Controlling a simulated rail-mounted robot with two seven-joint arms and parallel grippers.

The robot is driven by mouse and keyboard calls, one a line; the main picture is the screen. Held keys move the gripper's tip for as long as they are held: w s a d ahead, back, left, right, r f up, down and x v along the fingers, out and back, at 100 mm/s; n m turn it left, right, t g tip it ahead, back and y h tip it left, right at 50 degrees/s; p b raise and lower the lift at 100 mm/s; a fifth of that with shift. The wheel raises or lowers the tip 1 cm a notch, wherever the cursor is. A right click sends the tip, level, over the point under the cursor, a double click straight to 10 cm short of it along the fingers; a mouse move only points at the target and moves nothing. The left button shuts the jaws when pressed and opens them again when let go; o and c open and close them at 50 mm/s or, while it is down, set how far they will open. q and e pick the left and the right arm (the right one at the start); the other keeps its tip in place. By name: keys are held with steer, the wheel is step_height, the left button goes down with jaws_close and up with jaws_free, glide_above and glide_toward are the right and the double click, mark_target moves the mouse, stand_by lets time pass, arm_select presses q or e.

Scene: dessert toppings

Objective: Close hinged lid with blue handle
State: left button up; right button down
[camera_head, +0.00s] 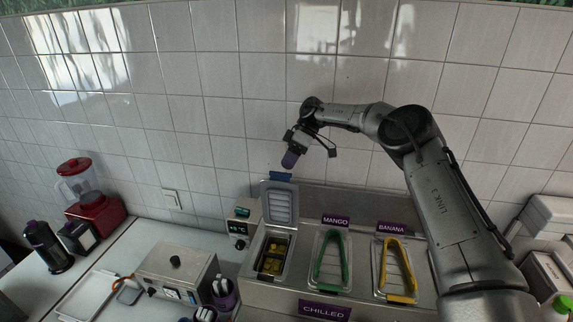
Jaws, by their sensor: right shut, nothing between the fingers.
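The hinged lid (280,203) stands raised at the back of the left well of the chilled topping unit. Its blue handle (281,177) is at the lid's top edge. The open well below it shows yellowish contents in small compartments (271,256). My right gripper (290,159) is shut and empty, just above the blue handle. Whether it touches the handle cannot be told. My left gripper is not in view.
Two closed wells to the right carry green tongs (329,262) and yellow tongs (397,270), with MANGO and BANANA signs behind. A tiled wall stands close behind. A small control box (241,228), a metal appliance (178,272) and a red blender (93,210) are at left.

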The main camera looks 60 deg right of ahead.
steer(key=shift+s+a+r+p, duration=0.15)
steer(key=shift+s+a+p, duration=0.2)
steer(key=shift+a, duration=0.4)
steer(key=shift+s+a+r+p, duration=0.15)
steer(key=shift+s+a+p, duration=0.15)
steer(key=shift+a, duration=0.45)
steer(key=shift+a, duration=0.1)
